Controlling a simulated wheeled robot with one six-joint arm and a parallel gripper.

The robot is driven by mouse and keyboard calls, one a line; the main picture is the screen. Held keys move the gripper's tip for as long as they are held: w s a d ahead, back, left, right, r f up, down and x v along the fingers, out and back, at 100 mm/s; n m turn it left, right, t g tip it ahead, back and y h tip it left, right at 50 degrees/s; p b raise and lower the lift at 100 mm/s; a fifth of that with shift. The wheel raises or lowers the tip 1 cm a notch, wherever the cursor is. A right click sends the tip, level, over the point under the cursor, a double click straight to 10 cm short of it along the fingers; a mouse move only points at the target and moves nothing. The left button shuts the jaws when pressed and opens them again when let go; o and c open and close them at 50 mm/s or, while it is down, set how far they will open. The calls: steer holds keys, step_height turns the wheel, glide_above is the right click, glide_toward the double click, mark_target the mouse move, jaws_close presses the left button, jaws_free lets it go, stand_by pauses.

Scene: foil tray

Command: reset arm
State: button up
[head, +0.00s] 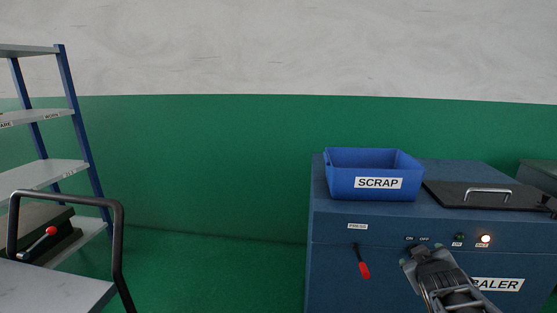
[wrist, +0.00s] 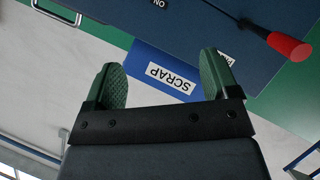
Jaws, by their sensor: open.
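My gripper (head: 412,260) is in front of the blue baler (head: 335,275), at the lower right of the head view, close to its ON/OFF marks. In the wrist view my gripper (wrist: 162,76) has its two green-padded fingers wide apart, with nothing between them. My arm runs down from it to the bottom edge of the head view and covers part of the BALER label (head: 500,285). No foil tray can be made out in either view.
A blue SCRAP bin (head: 340,177) stands on the baler beside a dark lid (head: 450,196) with a metal handle. A red-tipped press lever (head: 363,268) hangs on the front, left of my gripper. One lamp (head: 485,239) glows. Shelving (head: 70,110) and a black-handled cart (head: 60,290) are left.

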steer(key=s+a+r+m+g+y+p, duration=0.1)
steer(key=s+a+r+g+y+p, duration=0.1)
steer(key=s+a+r+g+p, duration=0.2)
steer(key=s+a+r+m+g+y+p, duration=0.1)
steer(key=s+a+r+g+y+p, duration=0.2)
steer(key=s+a+r+p, duration=0.3)
steer(key=s+a+g+p, duration=0.1)
steer(key=a+p, duration=0.4)
steer(key=a, duration=0.2)
steer(key=shift+s+a+r+m, duration=0.2)
steer(key=shift+s+r+m, duration=0.1)
steer(key=shift+s+r, duration=0.05)
